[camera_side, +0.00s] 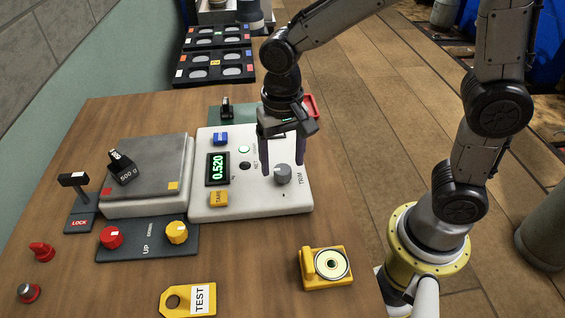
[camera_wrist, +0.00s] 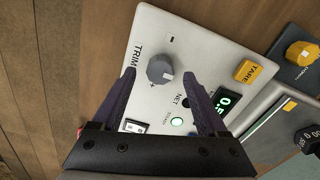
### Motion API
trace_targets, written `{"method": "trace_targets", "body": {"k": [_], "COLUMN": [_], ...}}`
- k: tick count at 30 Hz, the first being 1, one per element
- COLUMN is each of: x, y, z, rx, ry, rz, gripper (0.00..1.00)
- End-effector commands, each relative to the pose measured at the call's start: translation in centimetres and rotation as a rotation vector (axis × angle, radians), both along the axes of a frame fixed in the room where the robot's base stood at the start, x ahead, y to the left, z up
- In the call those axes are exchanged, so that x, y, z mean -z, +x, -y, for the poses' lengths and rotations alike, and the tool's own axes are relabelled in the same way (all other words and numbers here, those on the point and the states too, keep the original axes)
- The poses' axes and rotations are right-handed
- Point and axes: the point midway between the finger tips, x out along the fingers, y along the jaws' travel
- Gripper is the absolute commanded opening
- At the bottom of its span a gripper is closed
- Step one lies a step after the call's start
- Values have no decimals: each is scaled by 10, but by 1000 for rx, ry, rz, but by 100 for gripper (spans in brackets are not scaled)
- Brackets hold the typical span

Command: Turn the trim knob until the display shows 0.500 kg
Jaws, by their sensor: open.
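The trim knob (camera_side: 283,174) is a grey dial with a pale mark, on the white scale panel (camera_side: 246,209) beside the word TRIM. The display (camera_side: 217,169) shows 0.520 in green digits. A dark 500 g weight (camera_side: 122,167) sits on the grey weighing plate (camera_side: 158,157). My gripper (camera_side: 282,171) is open and empty, its purple fingers pointing down close above the panel by the knob. In the wrist view the knob (camera_wrist: 160,69) lies between the fingertips (camera_wrist: 158,73), with gaps on both sides. The display (camera_wrist: 226,99) is partly hidden there by a finger.
A yellow TARE button (camera_side: 218,199) and a blue button (camera_side: 221,139) flank the display. A control strip with red (camera_side: 111,237) and yellow (camera_side: 177,232) knobs lies in front of the plate. A LOCK lever (camera_side: 75,182) stands left; a yellow round-faced device (camera_side: 327,267) sits front right.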

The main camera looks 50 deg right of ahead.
Motion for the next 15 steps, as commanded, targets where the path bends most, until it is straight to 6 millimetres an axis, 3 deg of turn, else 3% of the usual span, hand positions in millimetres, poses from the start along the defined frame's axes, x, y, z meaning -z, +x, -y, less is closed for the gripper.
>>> {"method": "trace_targets", "body": {"k": [6, 15], "x": [15, 17], "y": [0, 0], "z": [0, 0], "rx": [0, 0], "ry": [0, 0], "rz": [0, 1], "gripper": [76, 74]}}
